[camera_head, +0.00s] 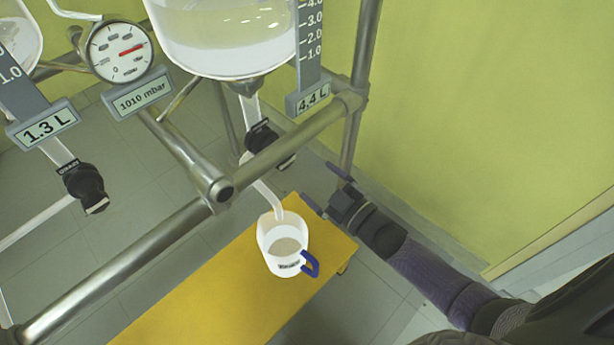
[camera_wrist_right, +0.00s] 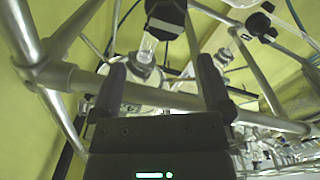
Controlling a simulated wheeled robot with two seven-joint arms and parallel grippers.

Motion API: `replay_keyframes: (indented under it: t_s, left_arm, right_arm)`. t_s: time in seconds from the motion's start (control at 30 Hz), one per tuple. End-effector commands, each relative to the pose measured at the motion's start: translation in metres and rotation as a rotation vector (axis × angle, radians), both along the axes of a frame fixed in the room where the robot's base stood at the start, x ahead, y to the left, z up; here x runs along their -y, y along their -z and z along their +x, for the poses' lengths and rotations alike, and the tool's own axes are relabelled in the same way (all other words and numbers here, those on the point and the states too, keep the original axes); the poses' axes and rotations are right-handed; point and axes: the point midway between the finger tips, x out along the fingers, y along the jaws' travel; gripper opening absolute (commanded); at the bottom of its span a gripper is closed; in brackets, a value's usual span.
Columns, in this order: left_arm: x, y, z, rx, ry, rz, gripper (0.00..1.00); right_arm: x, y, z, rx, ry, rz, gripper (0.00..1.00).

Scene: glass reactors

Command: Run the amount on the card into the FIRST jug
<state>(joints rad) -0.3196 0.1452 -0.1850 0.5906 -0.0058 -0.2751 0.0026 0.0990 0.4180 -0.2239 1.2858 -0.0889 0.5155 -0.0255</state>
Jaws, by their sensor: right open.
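A white jug (camera_head: 270,262) with a blue handle stands on the yellow bench, below a bent outlet tube (camera_head: 265,193). Pale liquid shows in it; its label is too small to read. Above is a black valve (camera_head: 262,137) under a glass vessel (camera_head: 222,45) holding pale liquid, with a 4.4 L display (camera_head: 313,97). My right gripper (camera_head: 325,188) is open and empty, right of the valve and above and right of the jug. In the right wrist view, a black valve part (camera_wrist_right: 166,12) with a clear tube shows beyond the open fingers (camera_wrist_right: 161,85). No card shows. My left gripper is out of view.
The yellow bench (camera_head: 190,300) is bare beside the jug. Steel frame tubes (camera_head: 130,262) cross in front of the vessels. At left are a second vessel's 1.3 L display (camera_head: 43,124), its black valve (camera_head: 85,187) and a 1010 mbar gauge (camera_head: 120,51). A green-yellow wall stands right.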

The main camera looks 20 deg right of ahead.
Motion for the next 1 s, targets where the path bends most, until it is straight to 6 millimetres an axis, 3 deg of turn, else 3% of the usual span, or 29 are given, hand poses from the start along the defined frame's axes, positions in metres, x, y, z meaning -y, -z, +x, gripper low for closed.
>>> replay_keyframes:
  t_s: [0.03,0.1,0.23,0.6,0.77,1.0]
  left_arm:
    - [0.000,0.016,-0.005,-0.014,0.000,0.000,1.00]
    - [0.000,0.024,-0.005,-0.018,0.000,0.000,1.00]
    - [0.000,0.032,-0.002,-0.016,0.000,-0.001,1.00]
    - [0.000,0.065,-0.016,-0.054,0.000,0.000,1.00]
    - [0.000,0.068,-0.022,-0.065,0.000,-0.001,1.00]
    - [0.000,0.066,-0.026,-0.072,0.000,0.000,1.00]
  right_arm:
    - [0.000,0.012,-0.003,-0.060,-0.005,0.150,1.00]
    - [-0.002,0.010,-0.005,-0.137,-0.010,0.362,1.00]
    - [-0.006,0.005,0.000,-0.205,-0.017,0.550,1.00]
    - [-0.033,0.005,0.073,-0.205,-0.016,0.553,1.00]
    - [-0.038,0.002,0.086,-0.205,-0.016,0.552,1.00]
    - [-0.038,0.000,0.088,-0.204,-0.015,0.552,1.00]
